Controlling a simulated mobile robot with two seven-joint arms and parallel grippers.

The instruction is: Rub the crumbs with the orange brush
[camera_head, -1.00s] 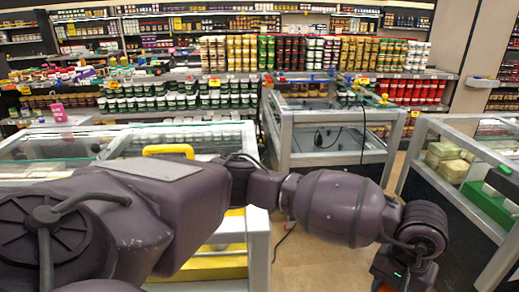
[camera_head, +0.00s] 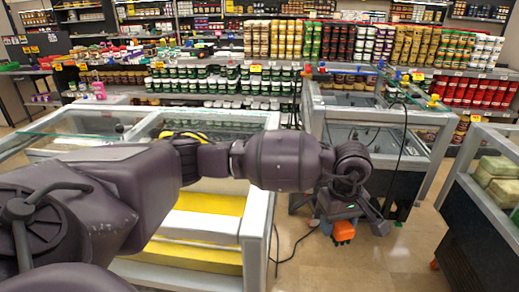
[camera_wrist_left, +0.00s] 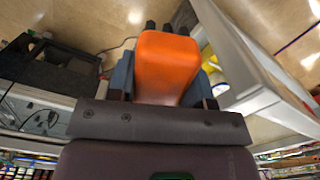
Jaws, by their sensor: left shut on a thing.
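My left gripper (camera_head: 340,216) hangs at the end of my left arm, in front of the middle display case and above the floor. It is shut on the orange brush (camera_head: 343,231), whose orange body shows below the gripper. In the left wrist view the orange block of the brush (camera_wrist_left: 166,66) sits between the fingers, with dark parts showing beyond it. I cannot make out any crumbs in either view. My right gripper is not in view.
A glass display case (camera_head: 256,232) with yellow and white shelves stands at left, partly behind my arm. Another case (camera_head: 400,122) with a dark cable stands in the middle, and a third (camera_head: 462,185) at right. Tan floor (camera_head: 385,255) lies open between them. Stocked shelves fill the back.

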